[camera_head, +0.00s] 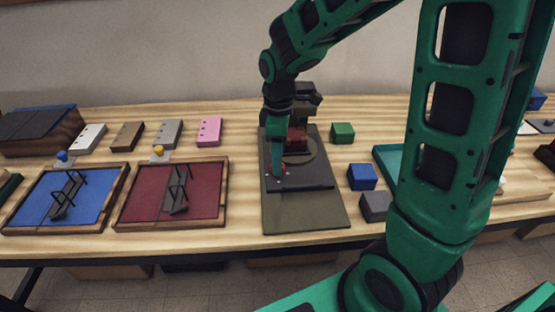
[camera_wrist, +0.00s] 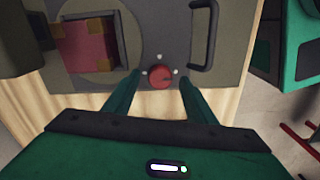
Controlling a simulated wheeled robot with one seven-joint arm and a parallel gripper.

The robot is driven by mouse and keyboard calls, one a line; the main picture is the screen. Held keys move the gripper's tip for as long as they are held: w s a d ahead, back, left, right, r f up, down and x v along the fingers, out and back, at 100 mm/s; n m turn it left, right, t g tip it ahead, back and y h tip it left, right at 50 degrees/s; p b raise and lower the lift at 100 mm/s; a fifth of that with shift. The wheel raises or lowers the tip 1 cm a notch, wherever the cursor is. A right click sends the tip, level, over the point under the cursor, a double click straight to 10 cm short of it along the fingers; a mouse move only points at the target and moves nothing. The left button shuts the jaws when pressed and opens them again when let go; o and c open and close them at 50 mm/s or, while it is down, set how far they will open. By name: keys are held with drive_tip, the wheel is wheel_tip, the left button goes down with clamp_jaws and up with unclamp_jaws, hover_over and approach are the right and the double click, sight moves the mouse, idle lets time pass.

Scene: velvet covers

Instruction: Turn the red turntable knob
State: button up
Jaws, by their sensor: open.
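The red turntable knob (camera_wrist: 160,77) is a small round knob on a dark grey panel (camera_wrist: 170,30) in the wrist view, with small pale marks around it. My gripper (camera_wrist: 159,86) is open, with one finger on each side of the knob and visible gaps between. The round turntable plate (camera_wrist: 128,40) lies left of the knob and carries a reddish block (camera_wrist: 88,45). In the head view my gripper (camera_head: 279,172) points down at the front of the turntable unit (camera_head: 315,180) and mostly hides the knob. Contact with the knob cannot be told.
A dark handle (camera_wrist: 202,40) stands right of the knob. Blue (camera_head: 362,177), green (camera_head: 343,133) and dark grey (camera_head: 376,206) blocks sit right of the unit. Red (camera_head: 205,190) and blue (camera_head: 95,198) framed boards lie left. A pink block (camera_head: 209,131) lies behind.

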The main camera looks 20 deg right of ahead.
drive_tip(key=shift+f, duration=0.8)
drive_tip(key=shift+c, duration=0.2)
drive_tip(key=c, duration=1)
drive_tip(key=shift+d, duration=0.15)
